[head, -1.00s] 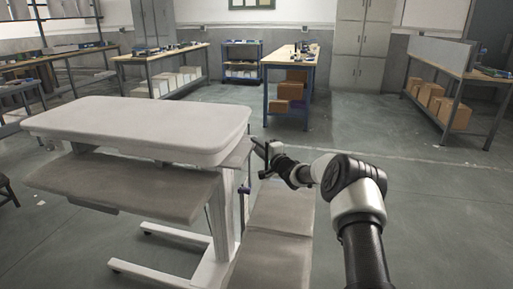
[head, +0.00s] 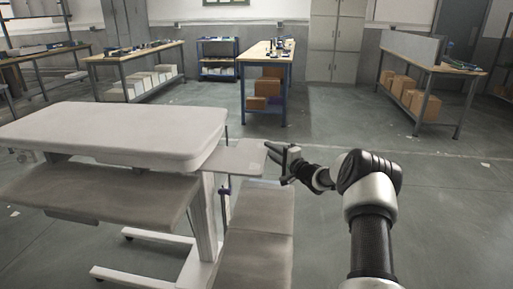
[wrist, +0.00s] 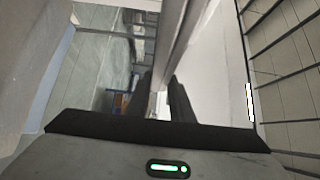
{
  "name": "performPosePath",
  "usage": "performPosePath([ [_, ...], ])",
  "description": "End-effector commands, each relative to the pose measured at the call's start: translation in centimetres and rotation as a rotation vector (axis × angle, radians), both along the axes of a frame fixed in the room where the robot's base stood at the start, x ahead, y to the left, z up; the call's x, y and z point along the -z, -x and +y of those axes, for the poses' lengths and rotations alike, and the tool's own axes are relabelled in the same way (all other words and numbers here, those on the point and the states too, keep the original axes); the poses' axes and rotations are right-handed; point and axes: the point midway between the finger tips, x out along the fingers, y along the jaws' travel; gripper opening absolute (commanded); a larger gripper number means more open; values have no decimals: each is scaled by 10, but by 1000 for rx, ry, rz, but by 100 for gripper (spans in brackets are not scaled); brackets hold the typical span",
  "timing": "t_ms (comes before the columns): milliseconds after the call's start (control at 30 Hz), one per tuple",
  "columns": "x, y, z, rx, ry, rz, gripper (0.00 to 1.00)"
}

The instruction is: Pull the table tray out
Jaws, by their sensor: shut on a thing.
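The table (head: 110,132) is an overbed-type unit with a white rounded top, at the left in the head view. Its tray (head: 236,158), a flat light-grey panel, sticks out to the right from under the top. My gripper (head: 274,150) is at the tray's right outer end, shut on its edge. In the wrist view two dark fingers (wrist: 161,98) point away with a pale edge between them. The part of the tray under the tabletop is hidden.
A padded grey bench surface (head: 258,225) lies below the tray. The white table base (head: 150,275) stands on the floor. The floor to the right (head: 450,210) is clear; workbenches stand far back.

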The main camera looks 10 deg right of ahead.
Motion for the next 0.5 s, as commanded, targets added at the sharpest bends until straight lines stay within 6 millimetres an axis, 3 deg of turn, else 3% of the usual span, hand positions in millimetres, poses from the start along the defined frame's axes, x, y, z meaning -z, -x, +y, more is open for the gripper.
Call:
performPosePath([
  [33,14,5,-5,-1,7,22,0],
  [500,15,9,-14,-2,7,23,0],
])
